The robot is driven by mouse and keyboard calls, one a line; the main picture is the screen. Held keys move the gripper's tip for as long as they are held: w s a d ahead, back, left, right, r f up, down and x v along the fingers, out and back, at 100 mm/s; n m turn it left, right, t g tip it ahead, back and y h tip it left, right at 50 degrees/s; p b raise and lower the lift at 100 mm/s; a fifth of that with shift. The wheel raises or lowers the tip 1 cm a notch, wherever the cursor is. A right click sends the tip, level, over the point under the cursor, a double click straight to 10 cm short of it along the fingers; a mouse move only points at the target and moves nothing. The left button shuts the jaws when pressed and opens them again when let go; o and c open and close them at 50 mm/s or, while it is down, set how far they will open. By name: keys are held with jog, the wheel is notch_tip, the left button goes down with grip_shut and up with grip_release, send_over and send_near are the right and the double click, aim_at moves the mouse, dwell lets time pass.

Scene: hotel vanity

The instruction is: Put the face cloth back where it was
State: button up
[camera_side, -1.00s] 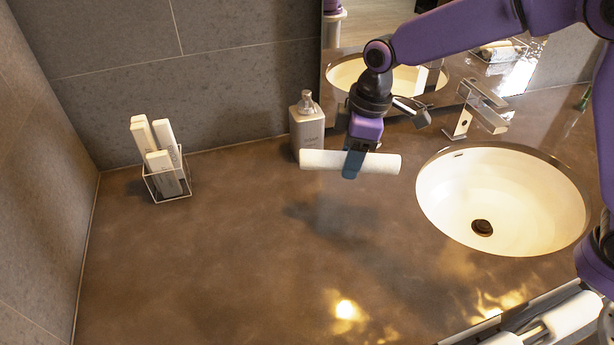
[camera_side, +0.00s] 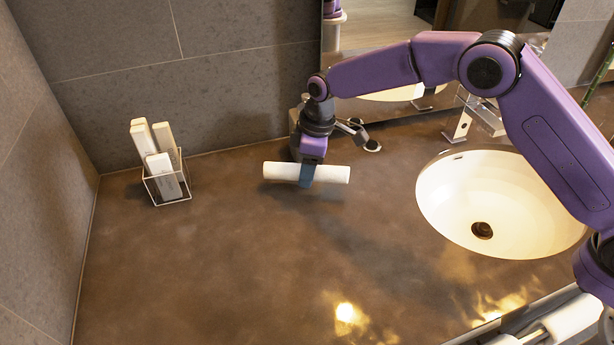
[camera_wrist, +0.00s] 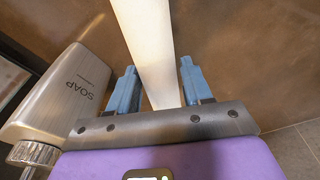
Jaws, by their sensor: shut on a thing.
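The face cloth is a white roll (camera_side: 334,174), lying level across my gripper (camera_side: 307,178) in the side view. My gripper is shut on the roll near its middle and points down at the counter. The roll is low over the counter, with its shadow close by; I cannot tell if it touches. In the wrist view the roll (camera_wrist: 150,42) runs between the two blue fingers (camera_wrist: 155,90).
The soap dispenser (camera_wrist: 58,92) stands close beside my gripper, mostly hidden behind my arm in the side view. A wire holder (camera_side: 172,190) with white boxes stands left. The basin (camera_side: 450,200) is right. A tray (camera_side: 525,312) with white rolls sits lower right. The counter's left middle is clear.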

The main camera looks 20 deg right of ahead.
jog(key=shift+f, duration=1.6)
jog(key=shift+f, duration=0.1)
jog(key=o, duration=1)
jog(key=r, duration=0.4)
jog(key=d+r, duration=0.1)
jog(key=r, duration=0.7)
jog(key=shift+s+d, duration=0.3)
